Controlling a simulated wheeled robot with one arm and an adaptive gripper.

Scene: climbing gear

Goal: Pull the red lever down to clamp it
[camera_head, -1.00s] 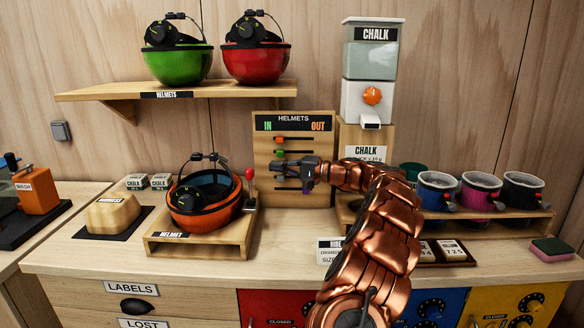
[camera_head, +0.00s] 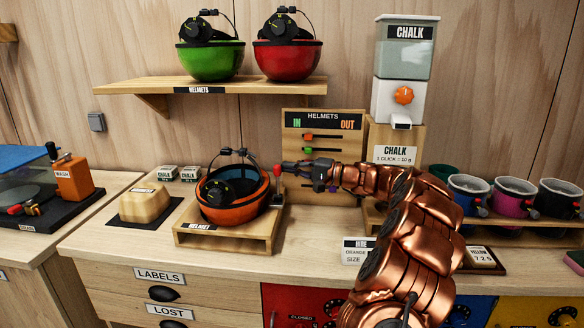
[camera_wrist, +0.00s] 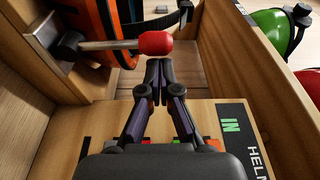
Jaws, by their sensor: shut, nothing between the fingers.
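The red lever has a red knob (camera_head: 278,170) on a thin metal rod and stands upright at the right side of the wooden helmet stand (camera_head: 210,240). An orange helmet (camera_head: 232,205) sits upside down on that stand. In the wrist view the red knob (camera_wrist: 159,42) lies just beyond my fingertips, with its rod (camera_wrist: 108,45) running left. My gripper (camera_head: 287,166) is shut and empty, right beside the knob on its right; it also shows in the wrist view (camera_wrist: 159,68). I cannot tell whether the fingertips touch the knob.
The helmet board (camera_head: 322,124) with coloured sliders stands close behind my gripper. A chalk dispenser (camera_head: 403,75) and several mugs (camera_head: 470,190) are to the right. A shelf (camera_head: 130,88) holds green and red helmets above. The counter in front of the stand is clear.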

